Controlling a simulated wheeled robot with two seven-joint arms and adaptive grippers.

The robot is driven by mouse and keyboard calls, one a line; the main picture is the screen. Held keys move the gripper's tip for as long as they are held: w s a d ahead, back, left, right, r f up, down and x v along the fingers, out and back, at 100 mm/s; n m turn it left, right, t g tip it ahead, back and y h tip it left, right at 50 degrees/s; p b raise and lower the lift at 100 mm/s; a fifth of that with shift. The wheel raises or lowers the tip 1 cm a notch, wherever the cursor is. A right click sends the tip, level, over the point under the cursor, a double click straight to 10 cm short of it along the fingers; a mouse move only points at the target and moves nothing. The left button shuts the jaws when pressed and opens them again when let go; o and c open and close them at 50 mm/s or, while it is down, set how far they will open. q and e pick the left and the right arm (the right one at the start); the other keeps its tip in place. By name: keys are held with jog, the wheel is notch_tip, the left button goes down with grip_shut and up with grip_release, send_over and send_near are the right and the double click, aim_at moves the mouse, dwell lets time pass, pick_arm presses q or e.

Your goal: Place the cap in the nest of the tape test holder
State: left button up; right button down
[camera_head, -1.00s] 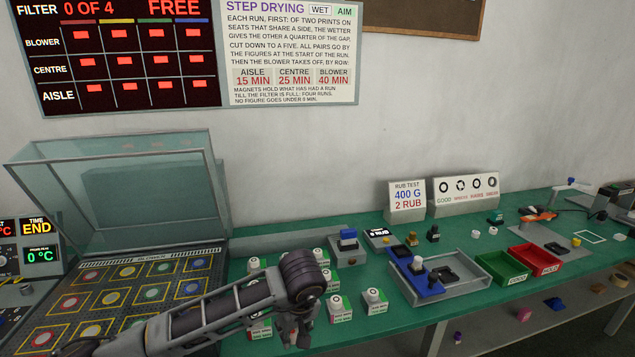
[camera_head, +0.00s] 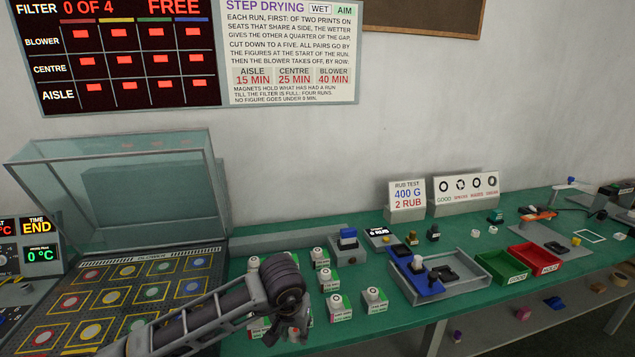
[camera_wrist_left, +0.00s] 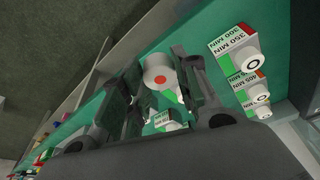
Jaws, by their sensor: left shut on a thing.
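My left gripper (camera_head: 290,332) is above the front of the green bench, among the small white time-labelled stands. In the left wrist view its fingers (camera_wrist_left: 165,98) are shut on a white round cap (camera_wrist_left: 158,72) with an orange-red dot on its face. I cannot tell for sure which fixture is the tape test holder. A grey fixture with a blue and white block (camera_head: 348,238) stands behind the stands. A grey tray with a blue plate (camera_head: 428,289) is to the right. My right gripper is not seen.
White stands (camera_head: 340,306) with caps on top are close around my gripper; more show in the wrist view (camera_wrist_left: 233,42). A dryer with a raised clear lid (camera_head: 120,180) is at left. Green (camera_head: 512,278) and red (camera_head: 545,268) bins stand right of the tray.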

pick_arm(q)
jog(key=shift+n+y, duration=0.3)
jog(key=shift+n, duration=0.6)
jog(key=a, duration=0.5)
jog(key=w+a+f, duration=0.1)
jog(key=a, duration=0.4)
jog(key=w+a+f, duration=0.1)
jog(key=a, duration=0.4)
jog(key=shift+w+f, duration=0.15)
jog(key=shift+f, duration=0.05)
jog(key=shift+a, duration=0.7)
